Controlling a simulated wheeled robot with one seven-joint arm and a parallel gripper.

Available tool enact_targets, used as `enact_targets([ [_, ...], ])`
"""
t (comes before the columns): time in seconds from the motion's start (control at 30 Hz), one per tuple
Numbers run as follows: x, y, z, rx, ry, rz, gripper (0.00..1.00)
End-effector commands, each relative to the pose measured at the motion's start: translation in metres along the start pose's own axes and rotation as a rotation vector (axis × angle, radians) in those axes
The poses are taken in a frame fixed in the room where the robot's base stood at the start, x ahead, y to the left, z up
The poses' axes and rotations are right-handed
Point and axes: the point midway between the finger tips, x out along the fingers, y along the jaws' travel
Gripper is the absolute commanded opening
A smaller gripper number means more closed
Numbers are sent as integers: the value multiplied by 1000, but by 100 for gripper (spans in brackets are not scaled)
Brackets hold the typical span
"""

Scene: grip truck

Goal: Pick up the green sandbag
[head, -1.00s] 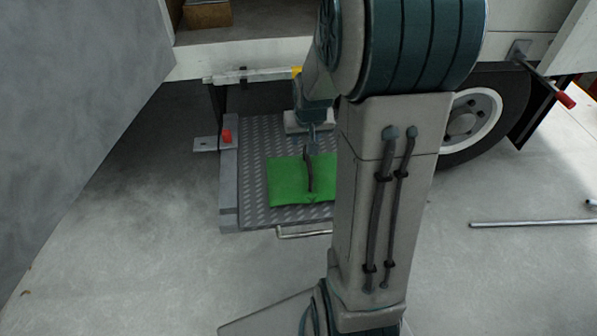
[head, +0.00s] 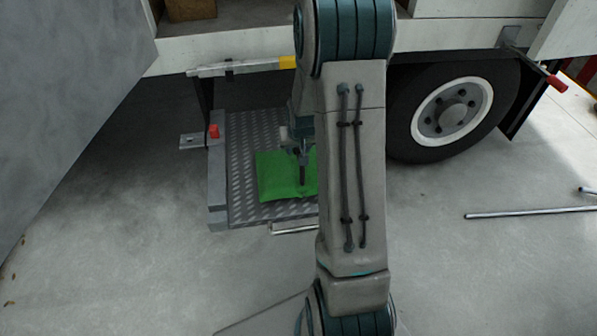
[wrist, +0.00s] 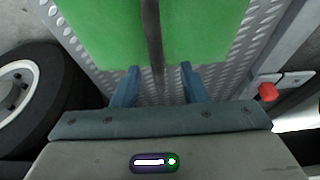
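The green sandbag (head: 275,178) lies flat on the diamond-plate tail lift platform (head: 240,160) behind the truck. A dark strap handle (wrist: 152,45) runs across the middle of the sandbag in the wrist view, where the sandbag (wrist: 100,30) fills the top. My gripper (wrist: 155,85) has its two blue fingers spread apart, with the strap's near end between and just beyond their tips. It looks open and empty. In the head view my gripper (head: 301,158) is over the sandbag's far part, and my arm hides the sandbag's right side.
A truck wheel (head: 450,112) stands right of the platform. A red block (head: 213,131) sits on the platform's left edge. A grey wall panel (head: 70,90) fills the left. A metal bar (head: 530,213) lies on the floor at right.

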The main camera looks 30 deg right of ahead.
Motion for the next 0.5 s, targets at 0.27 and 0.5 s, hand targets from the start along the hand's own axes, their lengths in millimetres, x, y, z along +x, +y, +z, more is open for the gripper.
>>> enact_targets([
  [0.27, 38, 3, 2, 0, -2, 0, 39],
  [0.5, 39, 3, 1, 1, -1, 1, 39],
])
